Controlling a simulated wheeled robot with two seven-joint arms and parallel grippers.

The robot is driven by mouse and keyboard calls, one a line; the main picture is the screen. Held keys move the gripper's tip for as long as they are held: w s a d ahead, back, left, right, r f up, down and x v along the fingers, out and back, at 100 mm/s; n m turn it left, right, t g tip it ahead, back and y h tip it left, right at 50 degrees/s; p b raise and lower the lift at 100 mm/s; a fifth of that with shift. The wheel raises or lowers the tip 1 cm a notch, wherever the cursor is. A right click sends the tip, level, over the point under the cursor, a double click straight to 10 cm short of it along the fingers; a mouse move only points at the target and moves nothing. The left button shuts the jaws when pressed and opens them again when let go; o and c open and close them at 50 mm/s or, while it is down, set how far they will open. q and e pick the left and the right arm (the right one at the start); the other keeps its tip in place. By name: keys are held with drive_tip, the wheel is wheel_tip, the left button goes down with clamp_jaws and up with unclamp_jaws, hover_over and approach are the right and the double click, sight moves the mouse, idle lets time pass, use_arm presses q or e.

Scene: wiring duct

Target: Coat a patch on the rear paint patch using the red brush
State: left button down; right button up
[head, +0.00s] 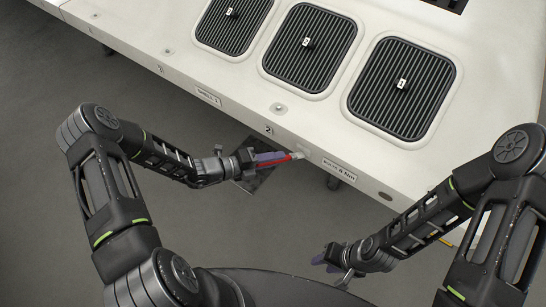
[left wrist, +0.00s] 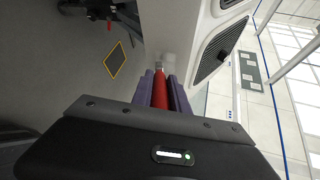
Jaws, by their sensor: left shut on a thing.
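My left gripper (head: 272,157) is shut on the red brush (head: 291,156), whose pale tip points right, close to the front edge of the white console (head: 365,158). In the left wrist view the red brush handle (left wrist: 160,90) lies between the two purple fingers, with its pale end pointing away from the gripper. My right gripper (head: 322,258) is low in the head view, apart from the console, and nothing shows in it; its finger gap is too small to judge. I cannot identify the rear paint patch in either view.
Three dark ribbed panels (head: 402,88) are set in the console top, each with a small white tag. A dark plate with a yellow edge (left wrist: 117,58) lies on the grey floor. The floor left of the console is mostly clear.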

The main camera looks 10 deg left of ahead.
use_arm(q)
drive_tip(key=shift+w, duration=0.1)
drive_tip(key=a, duration=0.1)
drive_tip(key=w+a, duration=0.1)
drive_tip(key=a+b, duration=0.1)
drive_tip(key=shift+w+a, duration=0.25)
drive_tip(key=shift+a, duration=0.1)
idle(0.5)
drive_tip(key=s+a+p, duration=0.2)
drive_tip(key=s, duration=0.3)
drive_tip(key=shift+s, duration=0.3)
drive_tip(key=shift+a, duration=0.1)
